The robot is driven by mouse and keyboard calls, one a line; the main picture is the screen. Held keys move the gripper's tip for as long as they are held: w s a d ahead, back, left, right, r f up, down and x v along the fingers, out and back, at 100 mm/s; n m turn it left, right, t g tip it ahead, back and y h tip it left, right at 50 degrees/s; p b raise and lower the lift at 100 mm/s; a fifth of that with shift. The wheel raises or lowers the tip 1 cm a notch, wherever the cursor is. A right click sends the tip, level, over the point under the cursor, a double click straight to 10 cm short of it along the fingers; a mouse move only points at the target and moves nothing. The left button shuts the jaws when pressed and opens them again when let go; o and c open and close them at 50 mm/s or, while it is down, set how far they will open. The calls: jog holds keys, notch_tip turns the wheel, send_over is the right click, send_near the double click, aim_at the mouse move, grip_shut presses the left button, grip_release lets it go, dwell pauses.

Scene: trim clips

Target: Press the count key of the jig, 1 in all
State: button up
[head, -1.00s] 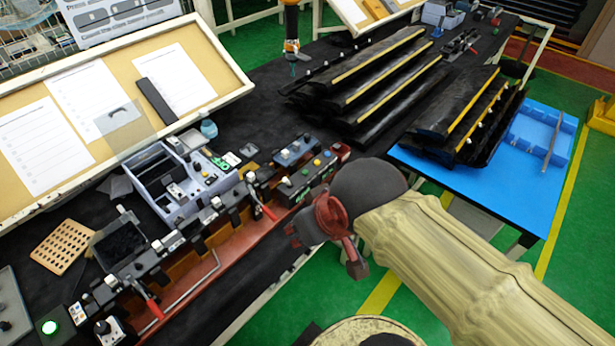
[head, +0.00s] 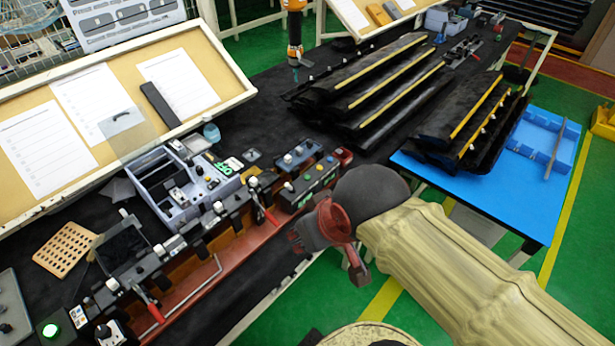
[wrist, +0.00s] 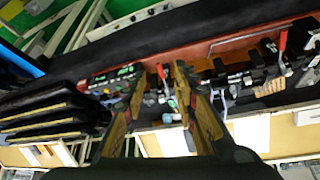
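The jig (head: 205,282) is a long reddish-brown rail with black clamps and red-handled levers along the table's front edge. At its right end is a box with green and yellow buttons (head: 308,182); it also shows in the wrist view (wrist: 113,80). I cannot read which key is the count key. My gripper (head: 296,238) is in front of the jig's right part, apart from it as far as I can tell.
A grey bin with parts (head: 165,190) and a perforated tan block (head: 65,249) lie behind the jig. Black trim strips (head: 365,90) are stacked at the back. A blue table (head: 480,195) stands right. Green floor is free in front.

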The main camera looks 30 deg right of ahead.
jog(key=shift+c, duration=1.2)
jog(key=c, duration=0.4)
grip_shut()
